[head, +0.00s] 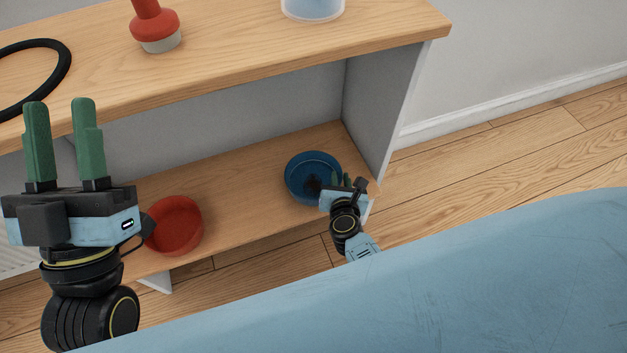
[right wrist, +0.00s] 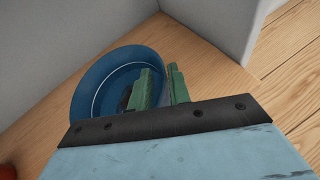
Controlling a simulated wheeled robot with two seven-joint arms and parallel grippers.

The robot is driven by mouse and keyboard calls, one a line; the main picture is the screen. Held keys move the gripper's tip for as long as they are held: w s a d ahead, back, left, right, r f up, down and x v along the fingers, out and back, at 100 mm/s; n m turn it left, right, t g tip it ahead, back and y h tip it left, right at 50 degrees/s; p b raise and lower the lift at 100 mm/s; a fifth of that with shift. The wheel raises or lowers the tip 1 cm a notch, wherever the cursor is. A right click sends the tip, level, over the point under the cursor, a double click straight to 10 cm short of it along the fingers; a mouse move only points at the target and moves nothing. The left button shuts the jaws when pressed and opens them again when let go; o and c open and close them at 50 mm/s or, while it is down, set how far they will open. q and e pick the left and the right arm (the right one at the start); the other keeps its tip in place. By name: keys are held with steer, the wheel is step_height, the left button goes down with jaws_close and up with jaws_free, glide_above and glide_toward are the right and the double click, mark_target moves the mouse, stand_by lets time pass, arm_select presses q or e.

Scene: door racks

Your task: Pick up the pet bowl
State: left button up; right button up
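A blue round bowl (head: 303,165), likely the pet bowl, sits upright on the lower shelf, near its right end. It has a dark patch inside and also shows in the right wrist view (right wrist: 95,85). My right gripper (head: 342,181) is at the bowl's right rim, and its green fingers (right wrist: 162,82) stand a little apart there. One finger appears over the bowl's inside and the other outside the rim. I cannot tell whether they press on it. My left gripper (head: 64,125) is open and empty, in front of the rack's left part, away from the blue bowl.
A red bowl (head: 175,224) sits on the lower shelf, left of the blue one. The upper shelf (head: 240,50) holds a black ring (head: 62,65), a red-handled object (head: 155,25) and a translucent container (head: 312,8). A grey side panel (head: 380,105) closes the right end.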

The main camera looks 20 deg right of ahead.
jaws_close()
steer(key=shift+s+a+r, duration=0.1)
stand_by(0.4)
